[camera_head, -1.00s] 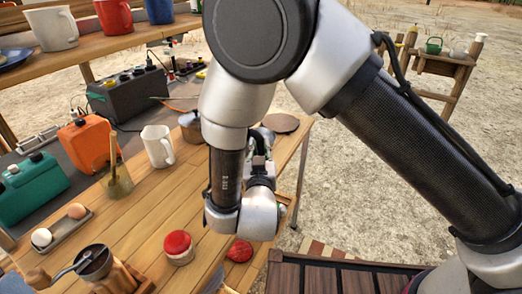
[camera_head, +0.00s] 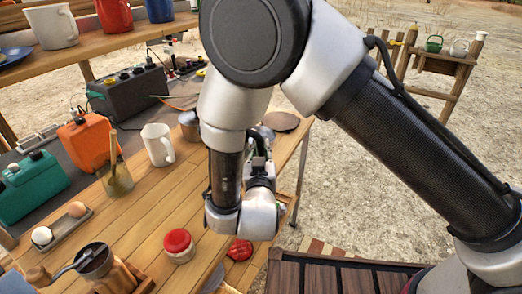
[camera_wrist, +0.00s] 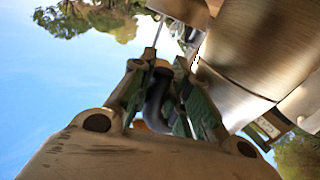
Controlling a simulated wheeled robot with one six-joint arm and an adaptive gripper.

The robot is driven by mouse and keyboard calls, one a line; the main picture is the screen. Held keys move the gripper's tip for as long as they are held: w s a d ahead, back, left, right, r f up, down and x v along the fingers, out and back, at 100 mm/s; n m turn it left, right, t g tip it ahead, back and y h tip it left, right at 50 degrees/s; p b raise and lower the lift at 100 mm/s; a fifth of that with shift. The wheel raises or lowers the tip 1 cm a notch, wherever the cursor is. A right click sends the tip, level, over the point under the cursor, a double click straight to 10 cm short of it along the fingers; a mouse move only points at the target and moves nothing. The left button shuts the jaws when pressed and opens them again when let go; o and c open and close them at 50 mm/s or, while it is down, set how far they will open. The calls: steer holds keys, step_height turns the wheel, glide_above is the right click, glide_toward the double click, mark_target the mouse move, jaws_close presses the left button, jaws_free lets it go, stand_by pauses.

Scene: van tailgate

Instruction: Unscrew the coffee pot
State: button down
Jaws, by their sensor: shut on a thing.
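In the wrist view the brushed-metal body of the coffee pot (camera_wrist: 262,45) fills the upper right, tilted in the picture. Its black curved handle (camera_wrist: 154,103) lies between the fingers of my gripper (camera_wrist: 160,80), which is shut on it. Part of the handle is hidden by the fingers. In the head view my arm's wrist covers the gripper, and I cannot make out the coffee pot there.
A white mug (camera_head: 157,145), a jar with a red lid (camera_head: 179,246) and a hand grinder (camera_head: 95,262) stand on the wooden table (camera_head: 150,205). An orange canister (camera_head: 88,143) and a green one (camera_head: 35,188) stand left. Open ground lies right.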

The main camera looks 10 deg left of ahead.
steer(key=shift+f, duration=0.25)
stand_by(0.3)
steer(key=shift+w+f+n+y, duration=0.1)
steer(key=shift+w+n+y, duration=0.2)
steer(key=shift+n+y, duration=0.35)
steer(key=shift+y, duration=0.25)
steer(key=shift+r+n+g+y, duration=0.25)
steer(key=shift+n+g+y, duration=0.15)
steer(key=shift+n+y, duration=0.55)
steer(key=shift+r, duration=3)
steer(key=shift+y, duration=0.25)
